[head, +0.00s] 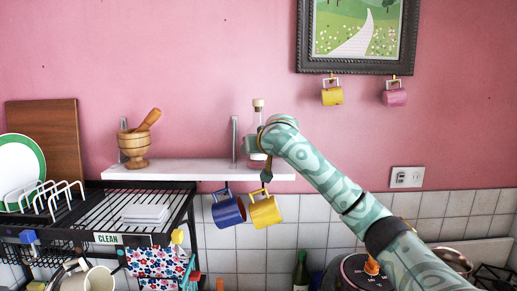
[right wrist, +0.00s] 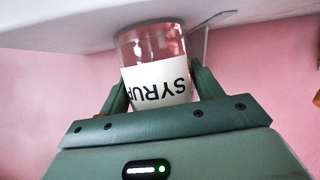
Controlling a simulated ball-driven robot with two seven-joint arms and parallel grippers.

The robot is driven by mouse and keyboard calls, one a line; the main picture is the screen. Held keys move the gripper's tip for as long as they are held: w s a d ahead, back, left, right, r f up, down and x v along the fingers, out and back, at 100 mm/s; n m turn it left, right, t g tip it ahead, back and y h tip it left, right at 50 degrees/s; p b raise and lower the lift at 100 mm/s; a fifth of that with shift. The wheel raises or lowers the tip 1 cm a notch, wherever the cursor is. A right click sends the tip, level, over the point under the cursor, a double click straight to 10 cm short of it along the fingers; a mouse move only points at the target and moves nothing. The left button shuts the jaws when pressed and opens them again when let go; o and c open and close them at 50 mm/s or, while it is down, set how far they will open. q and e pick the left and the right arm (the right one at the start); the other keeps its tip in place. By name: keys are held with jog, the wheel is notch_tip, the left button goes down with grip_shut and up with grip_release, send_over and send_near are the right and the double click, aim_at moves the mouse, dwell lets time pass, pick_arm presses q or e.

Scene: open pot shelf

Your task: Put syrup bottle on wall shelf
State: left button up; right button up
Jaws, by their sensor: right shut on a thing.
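The syrup bottle (head: 257,118) is clear with a cork-coloured top and stands upright over the right part of the white wall shelf (head: 200,172). Its white SYRUP label shows upside down in the right wrist view, where the bottle (right wrist: 152,50) sits between the fingers of my right gripper (right wrist: 160,82). The gripper is shut on it. The bottle's base is at or very close to the shelf surface (right wrist: 60,25); I cannot tell whether they touch. My left gripper is not in view.
A wooden mortar with pestle (head: 134,145) stands on the shelf's left part. A metal bracket (head: 234,140) rises just left of the bottle. Blue (head: 229,211) and yellow (head: 265,211) mugs hang under the shelf. A dish rack (head: 100,205) stands below left. The shelf's middle is clear.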

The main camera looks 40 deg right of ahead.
jog(key=shift+a, duration=0.15)
jog(key=o, duration=1.4)
jog(key=shift+s+r, duration=0.1)
jog(key=v, duration=1.2)
